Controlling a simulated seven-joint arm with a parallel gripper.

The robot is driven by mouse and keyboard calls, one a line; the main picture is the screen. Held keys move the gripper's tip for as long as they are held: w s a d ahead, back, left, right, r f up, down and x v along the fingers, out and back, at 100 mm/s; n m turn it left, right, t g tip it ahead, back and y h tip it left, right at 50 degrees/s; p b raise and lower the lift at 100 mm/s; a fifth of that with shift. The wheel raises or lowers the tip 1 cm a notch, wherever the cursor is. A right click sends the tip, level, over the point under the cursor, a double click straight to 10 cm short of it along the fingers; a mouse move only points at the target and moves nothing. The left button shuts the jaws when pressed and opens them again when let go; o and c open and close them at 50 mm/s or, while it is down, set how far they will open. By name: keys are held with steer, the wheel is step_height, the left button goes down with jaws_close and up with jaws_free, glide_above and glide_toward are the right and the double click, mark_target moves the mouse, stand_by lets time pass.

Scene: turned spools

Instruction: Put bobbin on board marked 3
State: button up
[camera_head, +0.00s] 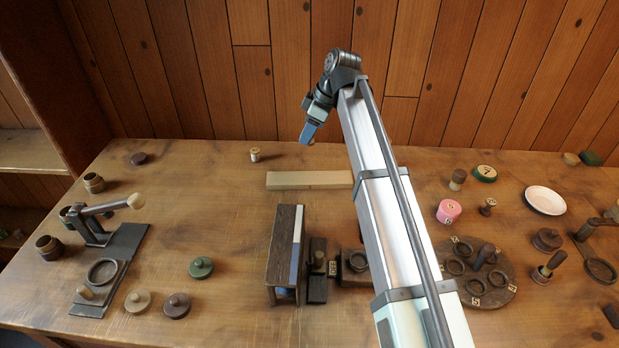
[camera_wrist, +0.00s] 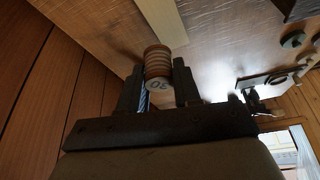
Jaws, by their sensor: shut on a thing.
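My gripper (camera_head: 309,128) is high above the back of the table in the head view, its fingers pointing down. In the wrist view my gripper (camera_wrist: 158,88) is shut on a brown, ringed bobbin (camera_wrist: 157,62). Its pale end face carries dark marks, too small to read surely. In the head view the held bobbin is mostly hidden by the fingers. A round dark board (camera_head: 485,293) lies at the right front, with several rings, a central post and small number tags. I cannot read surely which tag is 3.
A pale wooden bar (camera_head: 300,180) and a small spool (camera_head: 255,154) are on the back of the table. A dark upright block (camera_head: 284,248) stands in the middle. A pink pot (camera_head: 449,211) and a white dish (camera_head: 544,200) are near the board.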

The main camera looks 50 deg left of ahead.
mark_target(304, 177)
step_height(304, 177, down, 12)
steer(key=shift+f, duration=0.1)
stand_by(0.6)
steer(key=shift+f, duration=0.2)
steer(key=o, duration=1)
steer(key=shift+r, duration=0.15)
steer(key=v, duration=1.2)
steer(key=shift+r, duration=0.1)
